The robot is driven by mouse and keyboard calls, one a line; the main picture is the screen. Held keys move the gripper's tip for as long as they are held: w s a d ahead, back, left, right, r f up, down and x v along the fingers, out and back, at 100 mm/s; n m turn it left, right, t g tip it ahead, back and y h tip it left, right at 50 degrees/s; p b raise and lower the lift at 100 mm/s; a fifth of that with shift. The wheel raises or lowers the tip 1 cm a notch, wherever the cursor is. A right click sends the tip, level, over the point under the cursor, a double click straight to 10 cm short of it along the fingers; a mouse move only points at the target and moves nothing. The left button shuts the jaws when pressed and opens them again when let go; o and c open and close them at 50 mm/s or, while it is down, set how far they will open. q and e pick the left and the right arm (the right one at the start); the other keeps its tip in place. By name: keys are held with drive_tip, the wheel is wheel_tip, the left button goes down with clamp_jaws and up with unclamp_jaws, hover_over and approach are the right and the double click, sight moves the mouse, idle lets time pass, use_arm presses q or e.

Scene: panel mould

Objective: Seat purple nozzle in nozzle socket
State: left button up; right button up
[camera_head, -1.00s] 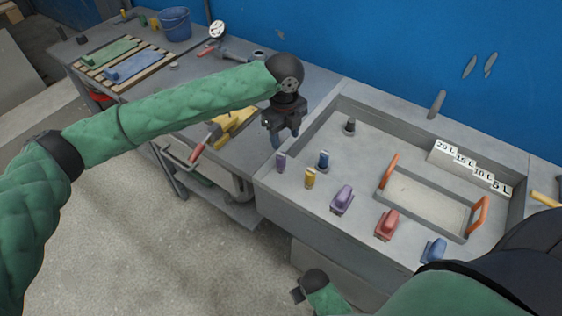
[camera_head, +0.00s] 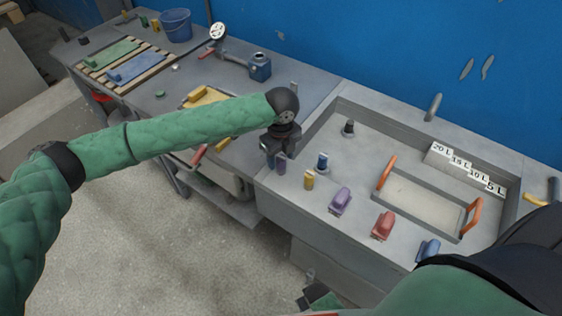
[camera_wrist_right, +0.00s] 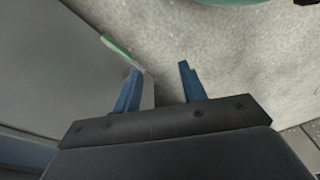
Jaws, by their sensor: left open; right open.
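The small purple piece (camera_head: 281,164), which I take for the purple nozzle, stands upright at the left end of the grey bench top in the head view. My left gripper (camera_head: 272,158) is open, pointing down right at it. I cannot tell whether the piece is between the fingers or just beside them. I cannot make out the nozzle socket for certain; a blue-grey fitting (camera_head: 260,68) lies on the far bench. My right gripper (camera_wrist_right: 158,68) is open and empty above the floor in the right wrist view.
A yellow piece (camera_head: 309,180) and a blue piece (camera_head: 323,161) stand close to the left gripper. Purple (camera_head: 340,201), red (camera_head: 383,225) and blue (camera_head: 428,249) handled blocks line the front edge. A frame with orange handles (camera_head: 428,203) lies behind them.

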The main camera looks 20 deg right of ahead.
use_arm(q)
drive_tip(key=shift+f, duration=0.65)
drive_tip(key=c, duration=1.1)
drive_tip(key=shift+r, duration=0.1)
